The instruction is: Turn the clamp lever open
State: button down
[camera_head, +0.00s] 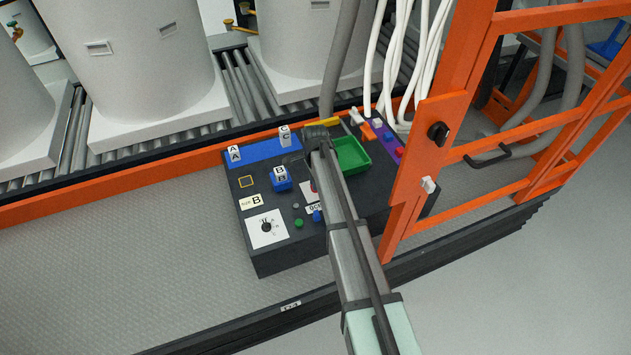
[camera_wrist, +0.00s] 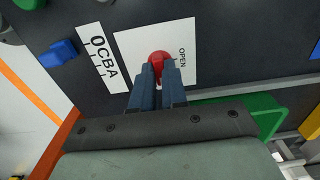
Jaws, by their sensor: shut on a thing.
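The clamp lever (camera_wrist: 160,59) shows as a red rounded end in the wrist view, over a white card (camera_wrist: 135,48) with the word OPEN on its right part. My gripper (camera_wrist: 159,82) is shut on the lever, with its two dark fingers close on either side of the red end. The rest of the lever is hidden by the fingers. In the head view my arm covers most of this spot on the dark panel box (camera_head: 275,254), so the fingers and lever cannot be made out clearly there.
An orange frame (camera_head: 412,190) stands close on the right. Pale hoses (camera_head: 400,60) hang behind.

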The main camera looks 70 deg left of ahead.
dwell(0.4)
jog(key=n, duration=0.4)
jog(key=shift+n, duration=0.4)
jog(key=n, duration=0.9)
jog(key=shift+n, duration=2.1)
jog(key=c, duration=1.2)
grip_release()
jog(key=shift+o, duration=0.2)
